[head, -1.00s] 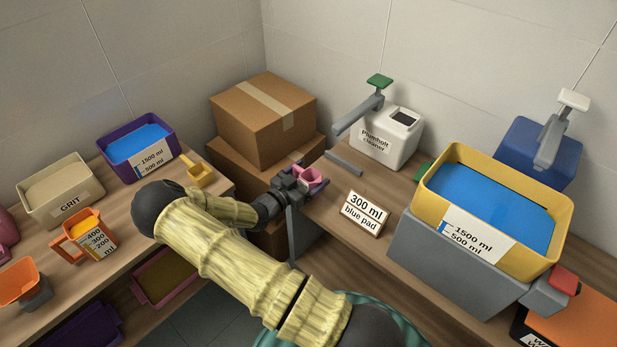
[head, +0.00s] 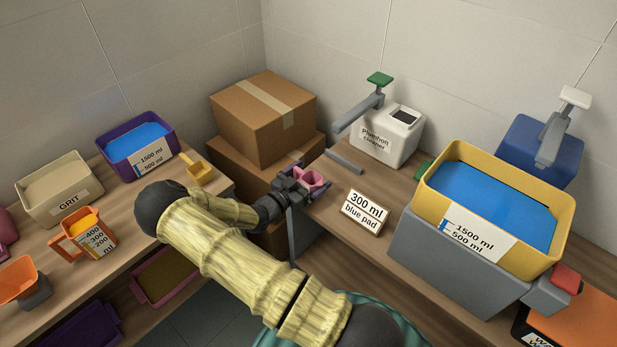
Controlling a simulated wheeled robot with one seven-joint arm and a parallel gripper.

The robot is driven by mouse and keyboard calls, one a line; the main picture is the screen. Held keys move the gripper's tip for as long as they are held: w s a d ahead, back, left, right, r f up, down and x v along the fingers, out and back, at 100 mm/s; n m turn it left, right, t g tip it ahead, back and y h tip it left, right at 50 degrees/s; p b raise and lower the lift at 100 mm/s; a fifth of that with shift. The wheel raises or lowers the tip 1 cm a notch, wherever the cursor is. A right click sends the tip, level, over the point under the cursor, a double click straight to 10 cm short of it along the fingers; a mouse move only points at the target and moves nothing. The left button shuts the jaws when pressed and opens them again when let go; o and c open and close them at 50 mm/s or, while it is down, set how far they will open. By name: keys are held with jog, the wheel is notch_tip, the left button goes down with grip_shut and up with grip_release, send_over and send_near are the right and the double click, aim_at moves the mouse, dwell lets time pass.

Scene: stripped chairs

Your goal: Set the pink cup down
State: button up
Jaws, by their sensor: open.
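The pink cup (head: 314,179) is at the left end of the right-hand wooden counter (head: 335,208), in the head view. It is small and appears upright. My gripper (head: 303,184) is at the cup, with its dark jaws open around or close beside it. The jaws partly hide the cup's lower part, so I cannot tell whether they touch it. The cup appears to be at counter height, though its base is hidden.
A sign reading "300 ml blue pad" (head: 364,213) stands right of the cup. A grey bar (head: 343,163) lies behind it. A white cleaner container (head: 386,136) and a yellow tub of blue liquid (head: 437,192) stand further right. Cardboard boxes (head: 262,118) are behind my gripper.

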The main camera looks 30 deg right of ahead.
jog(key=shift+r, duration=0.2)
jog(key=b+v, duration=0.2)
jog(key=v, duration=1.5)
jog(key=shift+a+f, duration=0.2)
jog(key=shift+f, duration=0.1)
